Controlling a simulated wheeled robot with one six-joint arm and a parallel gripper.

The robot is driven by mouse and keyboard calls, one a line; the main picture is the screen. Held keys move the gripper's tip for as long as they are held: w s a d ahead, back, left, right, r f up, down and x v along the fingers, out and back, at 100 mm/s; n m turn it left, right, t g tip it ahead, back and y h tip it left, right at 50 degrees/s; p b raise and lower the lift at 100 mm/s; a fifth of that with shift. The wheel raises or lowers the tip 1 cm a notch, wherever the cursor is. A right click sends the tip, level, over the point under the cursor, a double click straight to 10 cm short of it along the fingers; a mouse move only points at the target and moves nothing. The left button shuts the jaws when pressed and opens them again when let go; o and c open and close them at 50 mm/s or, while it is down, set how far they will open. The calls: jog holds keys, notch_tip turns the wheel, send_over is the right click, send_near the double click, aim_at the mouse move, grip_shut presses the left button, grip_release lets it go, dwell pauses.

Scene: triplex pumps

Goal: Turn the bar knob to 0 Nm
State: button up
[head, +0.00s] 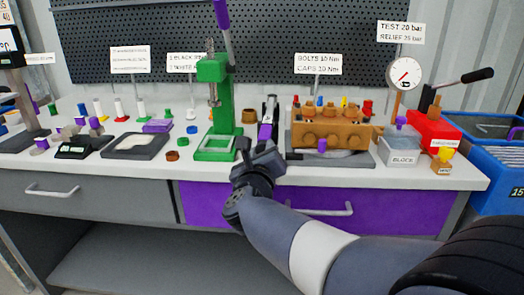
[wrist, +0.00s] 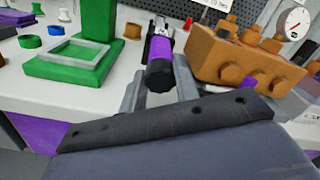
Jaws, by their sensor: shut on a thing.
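The bar knob (wrist: 158,82) is a purple handle with a black ribbed end, pointing toward me on the near end of a slim grey and black tool. The tool (head: 270,110) stands tilted on the bench between the green press and the orange pump block, and its purple part (head: 265,132) shows just above my gripper. My gripper (head: 260,150) is at the bench's front edge. In the wrist view, its grey fingers (wrist: 159,86) lie on either side of the knob and are shut on it. No torque scale or reading on the knob is legible.
The green press (head: 216,110) stands close on the left. The orange pump block (head: 330,133) sits in a grey tray close on the right. A pressure gauge (head: 404,73) and a red hand pump (head: 432,130) stand further right. Purple drawer (head: 400,205) is below the bench.

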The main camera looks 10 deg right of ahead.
jog(key=shift+f+n+p, duration=0.15)
jog(key=shift+n+p, duration=3.7)
jog(key=shift+n, duration=6.45)
jog(key=o, duration=1)
jog(key=p+v, duration=0.1)
jog(key=v, duration=1)
jog(key=shift+w, duration=0.2)
